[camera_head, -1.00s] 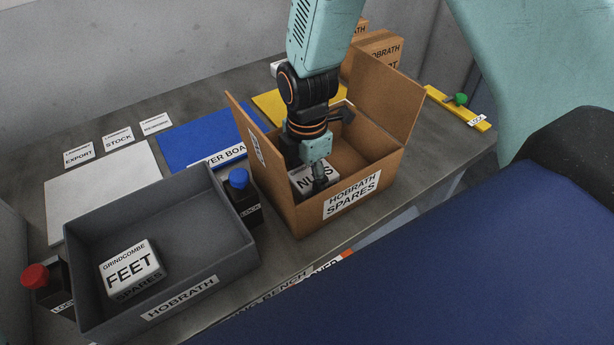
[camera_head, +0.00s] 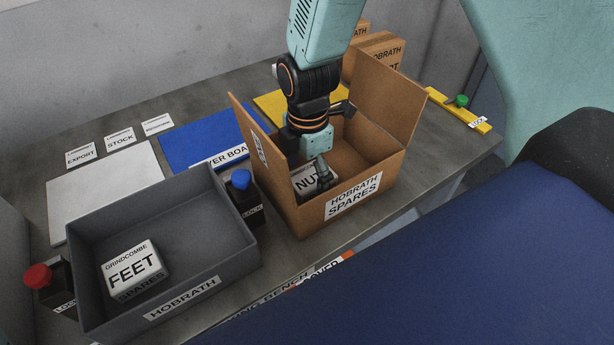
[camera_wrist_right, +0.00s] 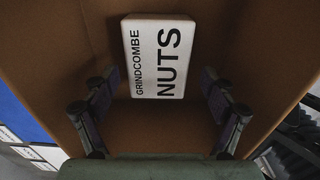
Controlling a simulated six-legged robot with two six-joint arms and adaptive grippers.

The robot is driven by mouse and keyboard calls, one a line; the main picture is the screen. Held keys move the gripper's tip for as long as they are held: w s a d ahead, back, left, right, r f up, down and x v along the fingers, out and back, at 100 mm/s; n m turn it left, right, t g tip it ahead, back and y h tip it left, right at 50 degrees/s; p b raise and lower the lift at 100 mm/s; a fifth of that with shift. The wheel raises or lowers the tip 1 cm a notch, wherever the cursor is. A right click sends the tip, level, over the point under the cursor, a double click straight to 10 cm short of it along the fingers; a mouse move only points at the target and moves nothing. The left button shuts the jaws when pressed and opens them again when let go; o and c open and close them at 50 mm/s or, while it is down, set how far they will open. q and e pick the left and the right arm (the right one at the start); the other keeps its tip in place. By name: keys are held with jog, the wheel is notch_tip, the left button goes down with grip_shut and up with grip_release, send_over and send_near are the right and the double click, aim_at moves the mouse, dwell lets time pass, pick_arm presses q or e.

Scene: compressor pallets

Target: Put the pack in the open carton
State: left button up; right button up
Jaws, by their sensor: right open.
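The open carton (camera_head: 287,210), brown with a HOBRATH SPARES label and raised flaps, stands on the bench in the head view. A white pack marked NUTS (camera_head: 306,181) is inside it, partly hidden by my right gripper (camera_head: 325,168). In the right wrist view the NUTS pack (camera_wrist_right: 157,58) lies flat, label up, beyond my spread fingers (camera_wrist_right: 158,98), with gaps on both sides. My right gripper is open, pointing down into the carton above the pack. A second pack, marked FEET (camera_head: 135,268), sits in the grey tray (camera_head: 203,262). My left gripper is out of view.
Closed cartons (camera_head: 379,50) stand behind. A blue board (camera_head: 200,135), a white board (camera_head: 100,185) and a yellow strip with green knob (camera_head: 460,105) lie flat.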

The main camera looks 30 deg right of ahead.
aim_at(307, 178)
notch_tip(307, 178, up, 10)
jog(key=p, duration=0.1)
jog(key=shift+r, duration=0.25)
dwell(1.1)
